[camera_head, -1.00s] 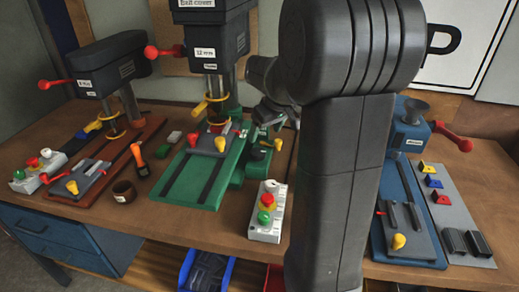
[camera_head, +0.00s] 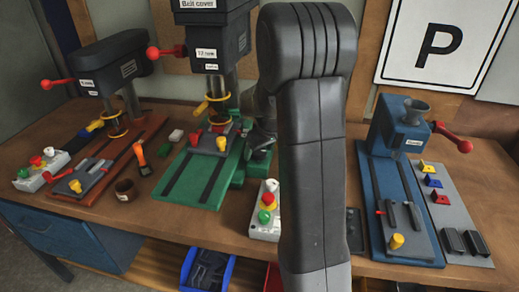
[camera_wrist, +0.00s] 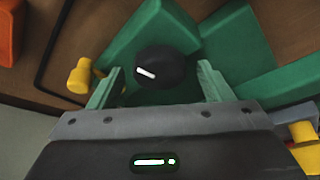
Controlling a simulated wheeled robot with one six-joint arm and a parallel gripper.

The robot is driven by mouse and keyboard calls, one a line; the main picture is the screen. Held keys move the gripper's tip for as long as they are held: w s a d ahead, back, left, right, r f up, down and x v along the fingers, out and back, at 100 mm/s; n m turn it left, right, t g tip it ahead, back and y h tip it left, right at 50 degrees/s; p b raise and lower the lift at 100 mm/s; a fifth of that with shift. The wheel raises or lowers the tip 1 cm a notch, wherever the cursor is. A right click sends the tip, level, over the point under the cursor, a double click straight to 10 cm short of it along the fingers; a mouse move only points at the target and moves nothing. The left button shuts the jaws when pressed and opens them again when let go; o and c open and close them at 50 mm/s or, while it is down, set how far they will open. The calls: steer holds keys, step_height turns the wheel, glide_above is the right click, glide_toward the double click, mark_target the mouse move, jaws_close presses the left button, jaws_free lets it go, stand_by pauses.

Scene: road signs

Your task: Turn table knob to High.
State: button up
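A round black knob (camera_wrist: 165,66) with a short white mark shows in the wrist view, on the green machine base (camera_wrist: 130,40). The mark lies left of the knob's centre, slightly slanted. No High lettering is readable. My gripper (camera_wrist: 158,80) is open, with one finger on each side of the knob and visible gaps to both. I cannot tell how far above it the fingertips are. In the head view my gripper (camera_head: 262,145) is beside the green drill press base (camera_head: 203,178), partly behind my arm. The knob cannot be made out there.
A yellow handle (camera_wrist: 80,76) stands left of the left finger. A control box (camera_head: 266,212) with coloured buttons sits in front of the green base. A blue machine (camera_head: 405,130) stands at right, a second drill press (camera_head: 112,65) at left.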

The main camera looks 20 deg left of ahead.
steer(key=c, duration=0.9)
steer(key=shift+m+b, duration=0.3)
steer(key=shift+m, duration=0.1)
steer(key=o, duration=1)
steer(key=shift+c, duration=0.2)
steer(key=b+v, duration=0.1)
steer(key=v, duration=1.3)
steer(key=shift+s+a+f, duration=0.1)
steer(key=shift+a, duration=0.1)
